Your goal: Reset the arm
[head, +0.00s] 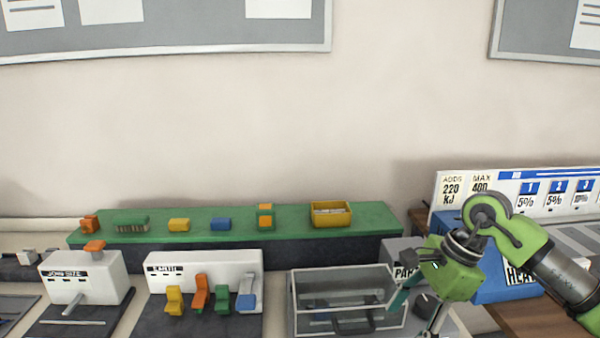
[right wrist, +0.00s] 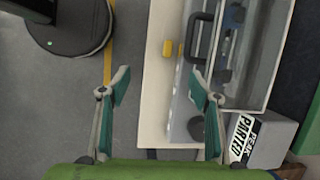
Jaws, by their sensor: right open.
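My right arm comes in from the right in the head view, with its green wrist bent downward. My right gripper (head: 418,308) hangs in front of the grey box marked "PAR…" (head: 398,247), near the right end of a clear-walled case (head: 345,271). In the right wrist view the gripper (right wrist: 160,88) is open, its two teal-padded fingers wide apart with nothing between them. Below it lie the pale bench edge (right wrist: 157,60) and the grey floor. My left gripper is in neither view.
A green shelf (head: 295,217) with several small coloured blocks and a yellow bin (head: 331,213) runs behind. White lever units (head: 205,270) stand at left. A blue heater unit (head: 490,290) is at right. In the right wrist view, a round dark base (right wrist: 70,25) stands on the floor.

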